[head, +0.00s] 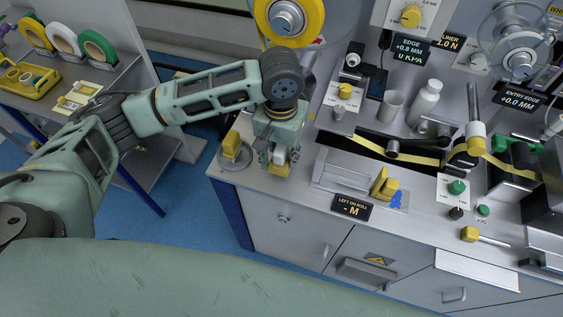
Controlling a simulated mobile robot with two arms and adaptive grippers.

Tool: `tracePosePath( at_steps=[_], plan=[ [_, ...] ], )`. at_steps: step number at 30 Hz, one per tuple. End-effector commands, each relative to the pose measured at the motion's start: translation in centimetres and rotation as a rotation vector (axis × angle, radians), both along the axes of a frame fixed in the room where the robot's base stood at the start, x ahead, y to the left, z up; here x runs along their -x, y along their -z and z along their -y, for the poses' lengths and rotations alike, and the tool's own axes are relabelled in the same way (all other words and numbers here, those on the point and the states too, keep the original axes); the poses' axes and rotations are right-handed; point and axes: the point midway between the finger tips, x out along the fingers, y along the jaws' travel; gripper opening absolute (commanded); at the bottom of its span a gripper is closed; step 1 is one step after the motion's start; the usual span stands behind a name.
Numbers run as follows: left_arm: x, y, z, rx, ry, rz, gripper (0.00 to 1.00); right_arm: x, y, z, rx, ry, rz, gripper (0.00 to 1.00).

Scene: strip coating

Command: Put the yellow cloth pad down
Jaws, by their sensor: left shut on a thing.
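My left gripper (279,168) points down at the left end of the grey machine bench. The gripper hides most of the pad. The fingertips are at or just above the bench top; I cannot tell whether the pad touches it. My right gripper is not in view.
A round base with a yellow top (231,140) stands just left of the gripper. Right of it are a recessed plate (346,178), a yellow block (383,184) beside a blue patch, and a dark display (351,207). A white bottle (425,102) stands farther back.

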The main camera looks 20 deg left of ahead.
Motion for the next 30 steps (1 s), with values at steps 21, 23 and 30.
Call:
tracePosePath(
  at_steps=[21,23,30],
  plan=[
    [0.1,4.2,0.0,0.000,0.000,0.000,0.41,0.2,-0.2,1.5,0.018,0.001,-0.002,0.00],
    [0.1,4.2,0.0,0.000,0.000,0.000,0.46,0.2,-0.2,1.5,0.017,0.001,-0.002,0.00],
    [0.1,4.2,0.0,0.000,0.000,0.000,0.56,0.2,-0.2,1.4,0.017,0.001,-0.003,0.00]
  ],
)
